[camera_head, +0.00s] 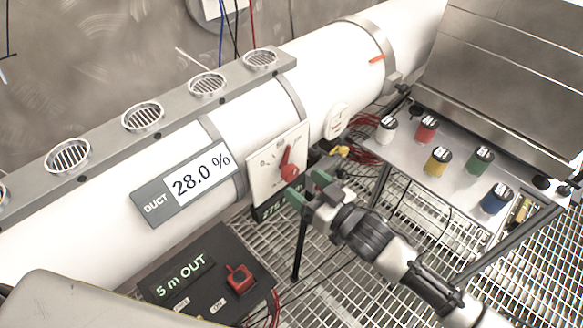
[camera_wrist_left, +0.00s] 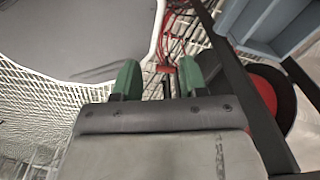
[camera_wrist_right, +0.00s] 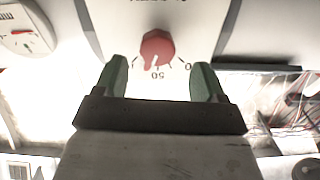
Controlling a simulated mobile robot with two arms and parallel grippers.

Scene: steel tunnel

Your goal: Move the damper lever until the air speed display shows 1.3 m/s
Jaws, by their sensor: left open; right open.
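A dial panel (camera_head: 278,165) on the white duct carries a red pointer knob (camera_head: 290,168); the knob also shows in the right wrist view (camera_wrist_right: 157,46). My right gripper (camera_head: 306,192) is open just in front of this panel, its fingers apart on either side of the knob's line, with no clear contact. A dark display (camera_head: 270,208) below the panel is partly hidden by the gripper. The duct display (camera_head: 188,188) reads 28.0 %. I see no legible m/s reading. An orange-red mark (camera_head: 376,59) sits farther along the duct; I cannot tell if it is the lever. My left gripper (camera_wrist_left: 159,80) is open and empty.
A black box (camera_head: 208,280) reading "5 m OUT" has a red switch (camera_head: 240,279). A round gauge (camera_head: 337,121) is on the duct. A metal table (camera_head: 400,160) at right holds several coloured canisters. Cables lie on the grated floor.

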